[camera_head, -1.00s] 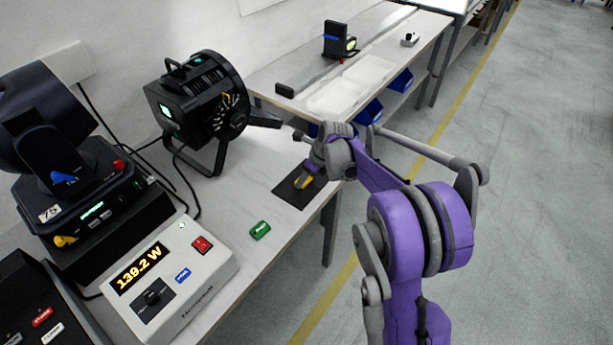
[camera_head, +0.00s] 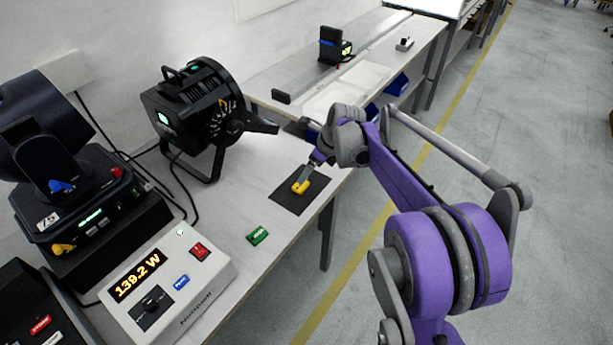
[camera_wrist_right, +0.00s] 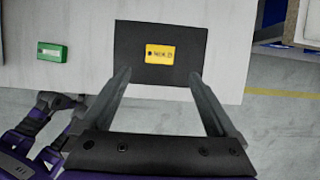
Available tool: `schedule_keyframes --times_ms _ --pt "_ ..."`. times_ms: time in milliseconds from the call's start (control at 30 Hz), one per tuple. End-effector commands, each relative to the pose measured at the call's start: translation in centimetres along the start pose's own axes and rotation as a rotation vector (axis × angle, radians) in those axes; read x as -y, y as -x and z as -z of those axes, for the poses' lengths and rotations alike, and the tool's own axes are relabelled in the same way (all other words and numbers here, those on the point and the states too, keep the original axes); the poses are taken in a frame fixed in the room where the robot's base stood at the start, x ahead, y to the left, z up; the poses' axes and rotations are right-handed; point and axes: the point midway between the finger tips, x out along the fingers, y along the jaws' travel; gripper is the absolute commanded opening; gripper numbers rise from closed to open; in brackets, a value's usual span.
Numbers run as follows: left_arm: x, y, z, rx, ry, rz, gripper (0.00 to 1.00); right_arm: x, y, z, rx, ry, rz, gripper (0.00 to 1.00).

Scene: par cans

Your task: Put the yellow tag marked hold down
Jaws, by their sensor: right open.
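The yellow tag (camera_head: 301,187) lies on a black mat (camera_head: 288,199) near the bench's front edge. In the right wrist view the tag (camera_wrist_right: 161,54) lies flat near the middle of the mat (camera_wrist_right: 128,44), with small dark lettering too blurred to read surely. My right gripper (camera_wrist_right: 160,77) is open and empty, its two fingers apart and pointing at the mat, with the tag just beyond and between the fingertips. In the head view the right gripper (camera_head: 306,178) is just above the tag, pointing down.
A green tag (camera_head: 258,236) lies on the bench left of the mat, also in the wrist view (camera_wrist_right: 52,52). A grey power meter (camera_head: 170,290) reads 139.2 W. A black stage light (camera_head: 195,112) stands behind the mat; another dark lamp (camera_head: 62,165) stands at left.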

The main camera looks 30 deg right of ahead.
Motion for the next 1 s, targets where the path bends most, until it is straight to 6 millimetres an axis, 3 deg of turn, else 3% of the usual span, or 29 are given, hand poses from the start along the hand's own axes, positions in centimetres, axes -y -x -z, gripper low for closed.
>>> schedule_keyframes --times_ms 200,433,533,667,767,1000 --pt "0.0 0.2 0.2 -0.001 0.0 0.0 0.0 0.0 3.1 0.0 0.0 -0.001 0.001 0.94" --pt "0.0 0.3 0.2 -0.001 0.0 0.0 0.0 -0.3 3.9 0.0 -0.001 0.018 0.0 0.94" --pt "0.0 0.3 0.2 -0.001 0.0 0.0 0.0 -2.0 4.2 0.3 -0.007 0.136 0.005 0.94" --pt "0.0 0.3 0.2 -0.001 0.0 0.0 0.0 -6.8 4.9 1.6 -0.026 0.506 0.02 0.94" --pt "0.0 0.3 0.2 -0.001 0.0 0.0 0.0 -11.4 5.5 3.7 -0.05 0.901 0.034 0.94" --pt "0.0 0.3 0.2 -0.001 0.0 0.0 0.0 -20.5 5.6 10.6 -0.119 1.869 0.057 0.94"
